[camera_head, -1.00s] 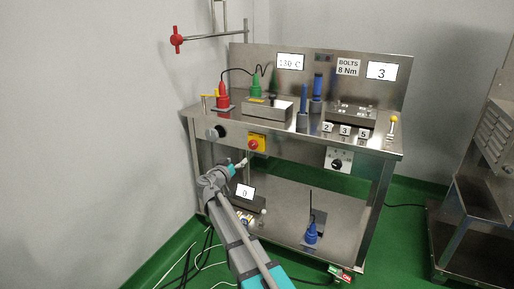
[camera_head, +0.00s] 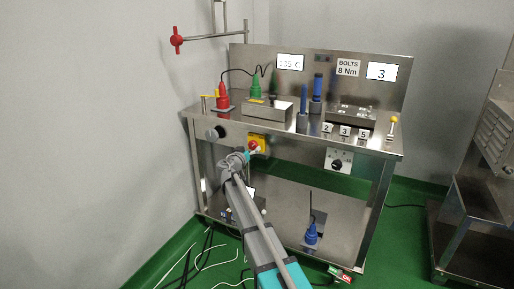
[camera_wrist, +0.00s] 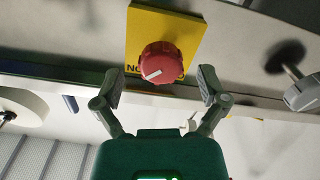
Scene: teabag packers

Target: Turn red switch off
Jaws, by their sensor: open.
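The red switch (camera_head: 254,146) is a round red knob on a yellow plate (camera_head: 261,139), on the front of the steel workbench. Part of the plate's lettering is hidden behind the knob. My gripper (camera_head: 250,155) is close in front of the switch. In the wrist view my gripper (camera_wrist: 160,80) is open, with one finger on each side of the knob and a visible gap to both.
The steel workbench (camera_head: 290,131) carries red, green and blue tools on top. A round grey knob (camera_head: 217,132) sits left of the switch, and a black dial (camera_head: 337,164) on a white plate to its right. A lower shelf (camera_head: 335,235) holds a blue item.

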